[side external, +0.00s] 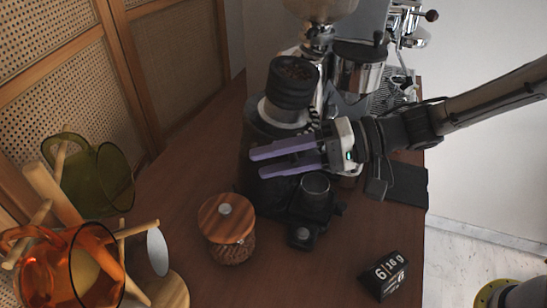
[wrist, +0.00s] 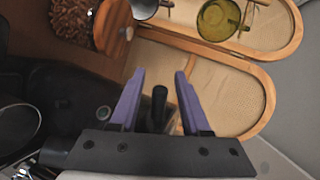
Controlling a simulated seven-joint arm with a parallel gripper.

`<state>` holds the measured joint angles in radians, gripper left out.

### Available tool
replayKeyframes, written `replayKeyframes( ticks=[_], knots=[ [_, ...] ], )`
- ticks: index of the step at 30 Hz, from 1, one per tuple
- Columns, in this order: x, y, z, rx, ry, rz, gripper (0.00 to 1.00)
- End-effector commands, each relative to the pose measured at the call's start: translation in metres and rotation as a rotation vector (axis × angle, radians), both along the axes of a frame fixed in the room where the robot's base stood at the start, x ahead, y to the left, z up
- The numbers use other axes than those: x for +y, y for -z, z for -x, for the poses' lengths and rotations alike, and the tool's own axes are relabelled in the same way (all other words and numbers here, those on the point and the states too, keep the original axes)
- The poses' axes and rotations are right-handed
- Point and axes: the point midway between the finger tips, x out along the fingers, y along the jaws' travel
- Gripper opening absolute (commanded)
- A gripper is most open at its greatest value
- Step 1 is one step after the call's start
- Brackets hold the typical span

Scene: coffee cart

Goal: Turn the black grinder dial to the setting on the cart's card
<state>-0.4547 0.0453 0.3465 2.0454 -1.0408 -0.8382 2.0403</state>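The grinder (side external: 285,115) stands behind my gripper in the side view. Its top is a black ribbed cylinder (side external: 293,90) with dark beans or grounds in it; I cannot tell whether this is the dial. My gripper (side external: 252,163) is open and empty, its two purple fingers pointing left in front of the grinder. In the wrist view, a black post (wrist: 158,108) shows between the fingers, with gaps on both sides; I cannot tell whether it belongs to the dial. The card (side external: 385,275), a small black block, appears to read 6 and 18 g. No dial scale is readable.
A mug tree holds an orange mug (side external: 62,270) and a green mug (side external: 100,180). A chrome espresso machine (side external: 358,72) stands behind. The front middle of the cart is clear.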

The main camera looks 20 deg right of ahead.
Motion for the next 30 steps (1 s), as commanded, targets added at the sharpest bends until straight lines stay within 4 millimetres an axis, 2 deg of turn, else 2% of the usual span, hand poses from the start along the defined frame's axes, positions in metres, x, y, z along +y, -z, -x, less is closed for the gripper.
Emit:
replayKeyframes(
  ticks=[7,11,14,24,30],
  knots=[
    [0.000,0.001,0.001,0.002,0.000,0.002,0.47],
    [-0.007,-0.001,0.002,0.002,0.002,0.000,0.47],
    [-0.020,-0.006,0.007,-0.001,0.003,0.000,0.47],
    [-0.085,-0.025,0.033,-0.003,0.006,0.000,0.47],
    [-0.112,-0.033,0.044,-0.001,0.005,0.000,0.47]
  ],
)
